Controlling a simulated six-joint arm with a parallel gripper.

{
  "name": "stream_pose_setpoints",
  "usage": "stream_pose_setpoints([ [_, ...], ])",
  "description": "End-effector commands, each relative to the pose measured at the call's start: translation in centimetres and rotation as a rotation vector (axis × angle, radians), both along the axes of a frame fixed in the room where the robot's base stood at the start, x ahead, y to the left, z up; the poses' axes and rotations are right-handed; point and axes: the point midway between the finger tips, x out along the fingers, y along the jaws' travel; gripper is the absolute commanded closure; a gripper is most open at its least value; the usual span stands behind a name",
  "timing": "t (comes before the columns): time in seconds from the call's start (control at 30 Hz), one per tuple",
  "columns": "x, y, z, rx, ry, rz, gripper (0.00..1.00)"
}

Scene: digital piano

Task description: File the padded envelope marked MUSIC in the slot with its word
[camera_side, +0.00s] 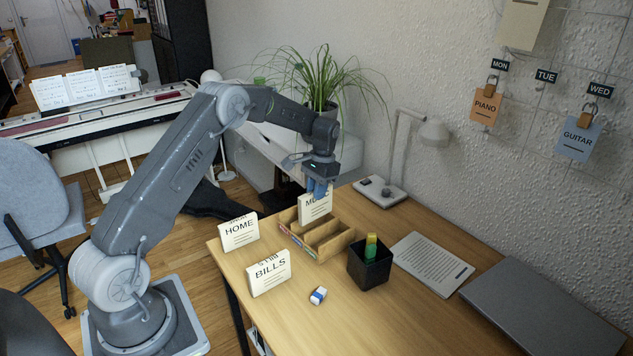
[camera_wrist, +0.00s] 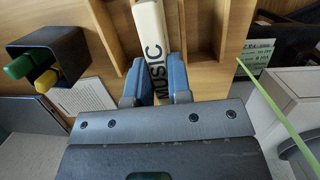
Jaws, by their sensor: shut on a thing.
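The cream padded envelope marked MUSIC (camera_side: 314,208) is upright at the far end of the wooden sorter (camera_side: 338,243). My gripper (camera_side: 318,188) is above the sorter, its blue fingers shut on the envelope's top part. In the wrist view the envelope's spine (camera_wrist: 151,30) reads MUSIC and lies between the fingers, with sorter dividers on both sides. It is in line with the far compartment; I cannot tell whether its bottom rests on the floor of it. The nearer compartments look empty. Small coloured labels (camera_side: 297,241) on the sorter's front are too small to read.
HOME (camera_side: 239,232) and BILLS (camera_side: 269,272) envelopes stand on the desk left of and in front of the sorter. A black pen cup (camera_side: 370,266) stands close to its right. An eraser (camera_side: 318,295), a paper sheet (camera_side: 431,263), a laptop (camera_side: 545,308) and a lamp (camera_side: 432,132) are around.

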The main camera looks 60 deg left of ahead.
Motion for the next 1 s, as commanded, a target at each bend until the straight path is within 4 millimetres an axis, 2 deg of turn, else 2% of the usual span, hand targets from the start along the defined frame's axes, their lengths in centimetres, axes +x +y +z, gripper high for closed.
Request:
stream_pose_setpoints([
  [0.3, 0.0, 0.0, -3.1, 0.0, 0.002, 0.0, 1.0],
  [0.5, 0.0, 0.0, -4.5, 0.0, 0.001, 0.0, 1.0],
  [1.0, 0.0, 0.0, -5.2, 0.0, -0.001, 0.0, 1.0],
])
